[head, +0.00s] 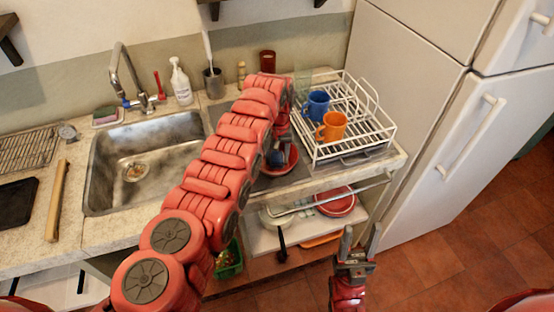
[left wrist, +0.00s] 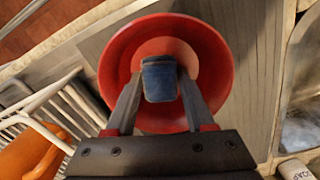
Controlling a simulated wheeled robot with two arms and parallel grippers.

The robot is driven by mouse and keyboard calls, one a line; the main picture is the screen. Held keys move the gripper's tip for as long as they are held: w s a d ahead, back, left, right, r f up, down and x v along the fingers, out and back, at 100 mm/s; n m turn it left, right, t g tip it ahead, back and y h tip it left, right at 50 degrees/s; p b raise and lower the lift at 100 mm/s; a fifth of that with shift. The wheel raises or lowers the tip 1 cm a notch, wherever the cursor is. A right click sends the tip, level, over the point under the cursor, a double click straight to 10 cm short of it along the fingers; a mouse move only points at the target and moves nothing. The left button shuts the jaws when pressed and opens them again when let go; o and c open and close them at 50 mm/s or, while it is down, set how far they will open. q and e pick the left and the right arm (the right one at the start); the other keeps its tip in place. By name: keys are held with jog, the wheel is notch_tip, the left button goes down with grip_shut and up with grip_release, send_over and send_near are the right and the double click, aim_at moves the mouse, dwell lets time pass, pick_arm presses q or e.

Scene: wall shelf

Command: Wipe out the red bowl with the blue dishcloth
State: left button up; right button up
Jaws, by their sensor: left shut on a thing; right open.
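The red bowl (head: 293,160) stands on the grey counter section between the sink and the dish rack, partly hidden by my left arm. In the left wrist view the bowl (left wrist: 122,50) is seen from above, upright and open. My left gripper (left wrist: 158,92) is shut on the blue dishcloth (left wrist: 159,78), a folded bundle over the bowl's middle. The cloth (head: 275,158) also shows in the head view. I cannot tell whether it touches the bowl's inside. My right gripper (head: 357,246) is open and empty, low in front of the shelf unit.
The white dish rack (head: 345,150) with a blue mug (head: 316,104) and an orange mug (head: 331,127) stands right of the bowl. The sink (head: 140,165) is at left. A soap bottle (head: 181,84) stands behind it. The fridge (head: 440,130) closes off the right.

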pick_arm(q)
jog(key=shift+w+a+f+b, duration=0.1)
jog(key=shift+f+b, duration=0.1)
jog(key=shift+b, duration=0.5)
jog(key=shift+w+a+r+b, duration=0.1)
jog(key=shift+w+r+b, duration=0.1)
jog(key=shift+b, duration=0.35)
jog(key=shift+a+p, duration=0.15)
jog(key=shift+p, duration=0.3)
jog(key=shift+s+a+f, duration=0.1)
notch_tip(320, 180, up, 3)
jog(key=p, duration=0.2)
jog(key=shift+f+p, duration=0.1)
jog(key=shift+p, duration=0.3)
notch_tip(320, 180, up, 2)
jog(key=shift+s+r+p, duration=0.1)
jog(key=shift+r+p, duration=0.15)
jog(key=shift+p, duration=0.15)
jog(key=shift+s+r, duration=0.2)
jog(key=shift+r, duration=1.8)
